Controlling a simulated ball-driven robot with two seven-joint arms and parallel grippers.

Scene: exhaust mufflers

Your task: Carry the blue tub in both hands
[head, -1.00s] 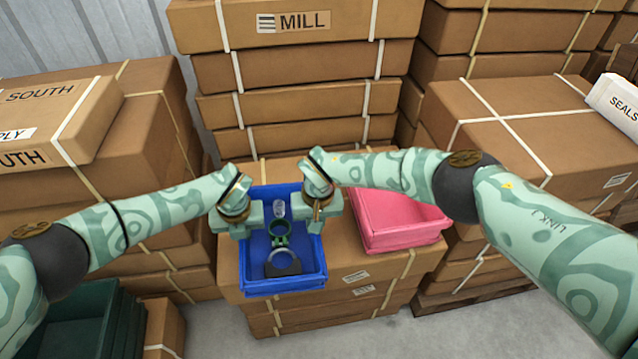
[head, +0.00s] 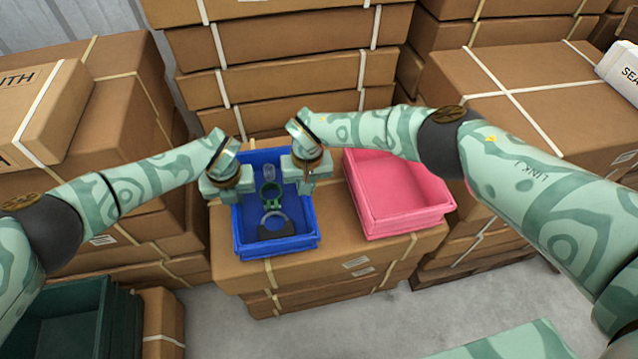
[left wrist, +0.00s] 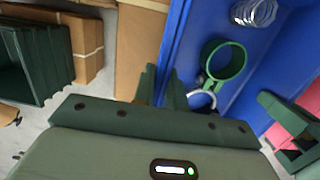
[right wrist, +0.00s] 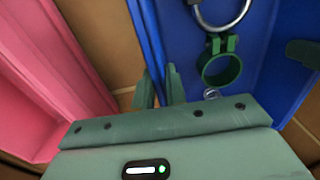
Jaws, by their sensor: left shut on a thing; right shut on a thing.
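The blue tub (head: 303,226) is at the stack's top, between my two grippers; whether its bottom touches the carton cannot be told. It looks about level. Inside are a green ring clamp (head: 272,203), a grey ring on a dark base (head: 274,234) and a clear or silvery coiled piece (head: 269,172). My left gripper (head: 228,192) is shut on the tub's left wall; the left wrist view shows its fingers (left wrist: 164,88) at the blue wall. My right gripper (head: 307,180) is shut on the right wall, with its fingers at the wall in the right wrist view (right wrist: 160,90).
A pink tub (head: 405,225) stands close right of the blue tub on the strapped carton stack (head: 330,262). Tall cartons (head: 290,55) rise behind. Dark green crates (head: 75,335) stand at lower left. Grey floor (head: 390,315) is open in front.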

